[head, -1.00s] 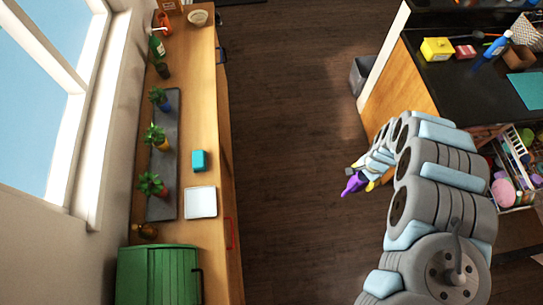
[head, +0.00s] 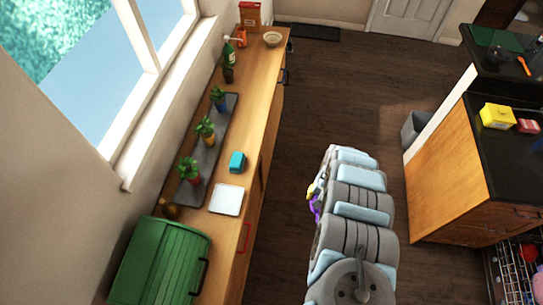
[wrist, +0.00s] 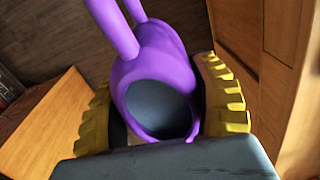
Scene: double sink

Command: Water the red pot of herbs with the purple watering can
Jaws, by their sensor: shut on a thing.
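The red pot (head: 194,180) with green herbs (head: 187,166) stands at the near end of a dark tray (head: 209,158) on the window-side counter. My gripper (wrist: 163,100) is shut on the purple watering can (wrist: 165,60), with yellow-padded fingers on both sides of it. The can's round opening faces the wrist camera. In the head view the can (head: 315,208) is a small purple patch beside my arm, over the floor and right of the counter, apart from the pot. My arm hides most of the gripper there.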

